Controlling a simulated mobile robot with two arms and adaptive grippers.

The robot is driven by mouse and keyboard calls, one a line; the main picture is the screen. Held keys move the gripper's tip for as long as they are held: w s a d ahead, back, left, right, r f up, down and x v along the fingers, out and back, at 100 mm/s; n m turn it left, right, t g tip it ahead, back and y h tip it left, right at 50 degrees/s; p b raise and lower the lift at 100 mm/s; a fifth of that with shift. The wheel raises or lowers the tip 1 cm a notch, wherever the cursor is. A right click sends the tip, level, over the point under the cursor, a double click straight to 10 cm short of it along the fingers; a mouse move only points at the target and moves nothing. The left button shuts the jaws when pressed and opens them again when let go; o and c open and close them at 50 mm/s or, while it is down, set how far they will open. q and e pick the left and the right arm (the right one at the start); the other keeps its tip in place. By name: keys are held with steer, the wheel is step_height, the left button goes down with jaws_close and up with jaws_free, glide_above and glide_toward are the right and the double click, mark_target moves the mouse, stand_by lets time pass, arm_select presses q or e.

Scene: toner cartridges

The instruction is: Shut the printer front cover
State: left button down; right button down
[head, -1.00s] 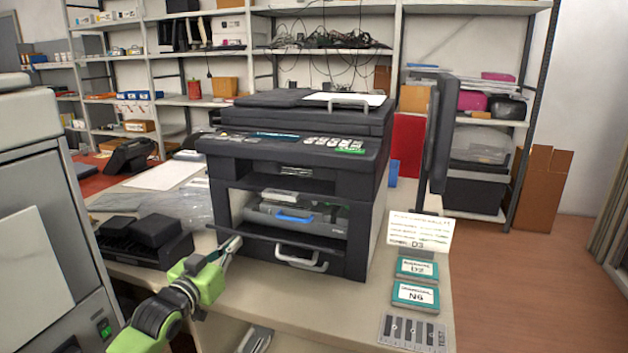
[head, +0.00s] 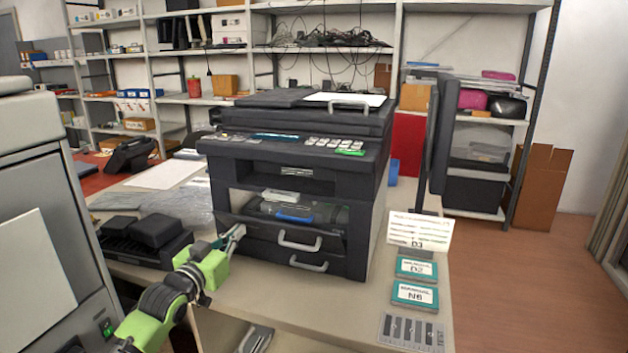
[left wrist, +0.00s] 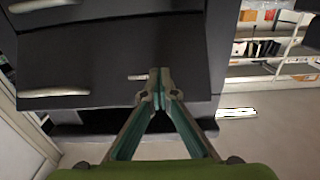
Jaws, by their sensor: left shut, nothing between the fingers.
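The dark printer (head: 300,185) stands on the table. Its front cover (head: 265,232), with a pale handle, is tilted partly up, and the bay above it is still open. A toner cartridge with a blue handle (head: 294,216) shows inside the bay. My left gripper (head: 238,231) is shut and empty, at the left end of the cover. In the left wrist view its closed fingertips (left wrist: 159,75) lie against or just in front of a dark panel (left wrist: 110,60); I cannot tell whether they touch. My right gripper is not in view.
A black tray with dark blocks (head: 150,240) sits left of the printer, close to my left arm. Teal-edged boxes (head: 415,295) and a label card (head: 418,230) stand on the right. A grey machine (head: 40,200) fills the left edge.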

mark_target(242, 222)
arm_select(q)
steer(key=shift+w+d+r, duration=0.25)
steer(key=shift+w+r, duration=0.15)
steer(key=shift+w, duration=0.2)
steer(key=shift+w+d+r, duration=0.25)
steer(key=shift+w+r, duration=0.1)
steer(key=shift+w, duration=0.35)
